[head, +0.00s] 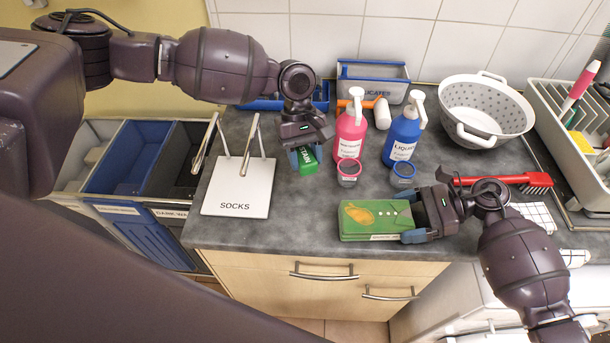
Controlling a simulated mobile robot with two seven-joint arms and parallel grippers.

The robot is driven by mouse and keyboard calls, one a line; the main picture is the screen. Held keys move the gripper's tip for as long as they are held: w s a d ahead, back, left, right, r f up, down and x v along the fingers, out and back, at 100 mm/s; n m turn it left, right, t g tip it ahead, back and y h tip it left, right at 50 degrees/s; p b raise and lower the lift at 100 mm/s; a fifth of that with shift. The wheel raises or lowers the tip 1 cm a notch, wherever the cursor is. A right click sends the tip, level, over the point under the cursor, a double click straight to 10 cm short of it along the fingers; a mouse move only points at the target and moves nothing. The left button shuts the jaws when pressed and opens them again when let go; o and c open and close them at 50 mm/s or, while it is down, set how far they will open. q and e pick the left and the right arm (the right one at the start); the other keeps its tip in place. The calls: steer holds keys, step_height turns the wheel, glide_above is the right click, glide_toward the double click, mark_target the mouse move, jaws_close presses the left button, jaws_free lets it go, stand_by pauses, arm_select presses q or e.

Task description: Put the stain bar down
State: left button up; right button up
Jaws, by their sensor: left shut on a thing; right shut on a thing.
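The stain bar (308,164) is a small green block with white lettering, of which "TAIN" shows. My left gripper (304,152) points down and is shut on it, over the counter (275,215) just right of the SOCKS board. I cannot tell whether the bar touches the counter. My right gripper (412,222) comes in from the right and is shut on the right end of a flat green box (372,221) with a yellow-orange picture, at the counter's front edge. The gripper hides that end of the box.
Counter between bar and box is clear.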

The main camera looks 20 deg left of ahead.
mark_target(305, 187)
arm_select(q)
steer(key=shift+f, duration=3.1)
steer(key=shift+f, duration=0.25)
steer(key=o, duration=0.9)
steer(key=shift+f, duration=0.1)
steer(key=shift+s+f, duration=0.1)
steer(key=shift+s, duration=0.05)
steer(key=shift+a+r, duration=0.1)
steer(key=shift+r, duration=0.2)
steer(key=v, duration=1.2)
steer(key=shift+r, duration=0.2)
steer(key=shift+o, duration=0.4)
